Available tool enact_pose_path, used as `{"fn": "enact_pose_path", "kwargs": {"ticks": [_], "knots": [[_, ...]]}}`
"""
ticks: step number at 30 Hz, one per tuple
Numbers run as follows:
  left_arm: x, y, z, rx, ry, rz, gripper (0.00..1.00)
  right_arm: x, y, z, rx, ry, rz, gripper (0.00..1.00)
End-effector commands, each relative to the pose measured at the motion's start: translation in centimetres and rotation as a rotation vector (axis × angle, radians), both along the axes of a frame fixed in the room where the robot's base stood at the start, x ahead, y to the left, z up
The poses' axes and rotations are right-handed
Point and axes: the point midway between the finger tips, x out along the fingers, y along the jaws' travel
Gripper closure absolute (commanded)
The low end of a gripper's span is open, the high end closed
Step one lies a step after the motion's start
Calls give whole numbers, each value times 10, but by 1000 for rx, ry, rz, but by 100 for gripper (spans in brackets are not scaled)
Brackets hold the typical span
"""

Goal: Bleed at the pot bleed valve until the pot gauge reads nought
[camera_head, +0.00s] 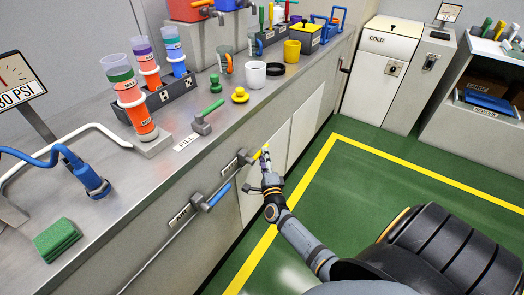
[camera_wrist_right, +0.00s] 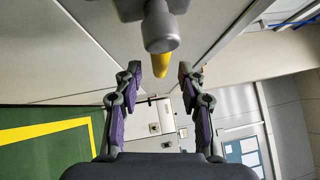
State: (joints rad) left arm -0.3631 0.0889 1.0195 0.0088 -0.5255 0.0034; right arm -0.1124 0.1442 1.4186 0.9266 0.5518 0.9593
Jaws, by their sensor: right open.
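A grey valve (camera_head: 244,158) with a yellow lever sits on the bench front, beside a small label too small to read. My right gripper (camera_head: 266,164) is open at the yellow lever's end. In the right wrist view the grey valve body (camera_wrist_right: 160,30) and yellow lever tip (camera_wrist_right: 162,65) show ahead, between the open fingers (camera_wrist_right: 161,85) and apart from both. A gauge (camera_head: 16,82) at the left edge is cut off; its plate ends in "30 PSI", and I cannot tell whether it is the pot's. My left gripper is not in view.
A blue-handled valve (camera_head: 210,199) on a pipe is lower left on the bench front. A green-handled valve (camera_head: 205,118) stands on the bench top by a FILL label. A blue hose coupling (camera_head: 92,182) and green pad (camera_head: 57,240) lie left. The green floor (camera_head: 375,160) is clear.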

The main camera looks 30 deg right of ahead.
Motion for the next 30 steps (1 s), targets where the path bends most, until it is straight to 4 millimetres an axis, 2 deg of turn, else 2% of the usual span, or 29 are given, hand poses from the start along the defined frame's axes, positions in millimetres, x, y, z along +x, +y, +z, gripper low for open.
{"fn": "enact_pose_path", "kwargs": {"ticks": [3,6,17,26,30], "knots": [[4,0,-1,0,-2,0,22,20,-9,3,-3,-1,-1,60],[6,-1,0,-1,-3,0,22,31,-13,4,-2,1,1,60],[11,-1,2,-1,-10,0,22,37,-16,5,-1,2,0,60],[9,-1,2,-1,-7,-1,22,36,-15,5,-1,3,1,100],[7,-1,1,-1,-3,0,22,36,-15,5,-1,3,1,100]]}}
